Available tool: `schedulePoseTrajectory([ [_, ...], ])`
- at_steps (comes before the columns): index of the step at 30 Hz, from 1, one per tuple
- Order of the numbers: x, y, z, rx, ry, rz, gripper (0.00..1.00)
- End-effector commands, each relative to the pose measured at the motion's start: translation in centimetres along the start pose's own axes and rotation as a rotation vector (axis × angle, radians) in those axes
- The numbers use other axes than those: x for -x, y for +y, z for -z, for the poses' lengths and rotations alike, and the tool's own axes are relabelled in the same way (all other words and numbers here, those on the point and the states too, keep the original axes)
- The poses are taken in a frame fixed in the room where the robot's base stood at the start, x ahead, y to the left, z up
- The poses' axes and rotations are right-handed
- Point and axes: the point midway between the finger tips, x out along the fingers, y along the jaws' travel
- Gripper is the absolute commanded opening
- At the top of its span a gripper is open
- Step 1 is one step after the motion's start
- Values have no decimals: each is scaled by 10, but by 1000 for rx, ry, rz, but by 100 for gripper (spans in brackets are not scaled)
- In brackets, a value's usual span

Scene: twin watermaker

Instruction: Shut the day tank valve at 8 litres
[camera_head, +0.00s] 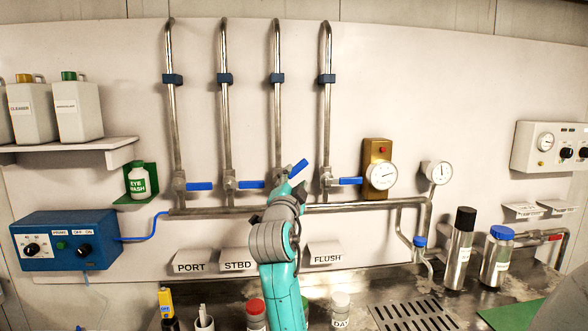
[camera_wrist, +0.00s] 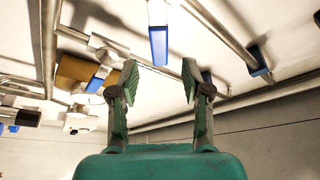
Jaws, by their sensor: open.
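In the head view, several upright pipes carry valves with blue levers. The third valve's blue lever (camera_head: 298,168) is tilted up to the right, while the other levers lie level. My teal arm covers most of that valve and the place below it between the STBD and FLUSH labels. My gripper (camera_wrist: 160,80) is open and empty in the wrist view. A blue lever (camera_wrist: 158,45) shows just beyond and between its fingertips, with no contact visible. A white-capped container marked DAY (camera_head: 341,312) stands on the bench. I cannot read any litre amount.
Neighbouring blue levers are the STBD lever (camera_head: 251,184) on the left and the FLUSH lever (camera_head: 345,181) on the right. A brass panel with a round gauge (camera_head: 381,176) sits right of them. A horizontal pipe (camera_head: 225,210) runs below. Bottles stand on the bench.

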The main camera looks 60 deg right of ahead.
Motion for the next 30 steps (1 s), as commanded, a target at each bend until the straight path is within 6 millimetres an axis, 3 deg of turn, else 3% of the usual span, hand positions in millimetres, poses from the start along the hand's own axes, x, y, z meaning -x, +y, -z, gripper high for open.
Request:
schedulePoseTrajectory([
  [6,-39,0,1,1,2,-1,48],
  [12,-60,0,0,0,1,0,48],
  [24,-67,0,0,0,0,1,48],
  [26,-67,0,0,0,0,1,35],
  [30,-67,0,0,0,0,1,0],
])
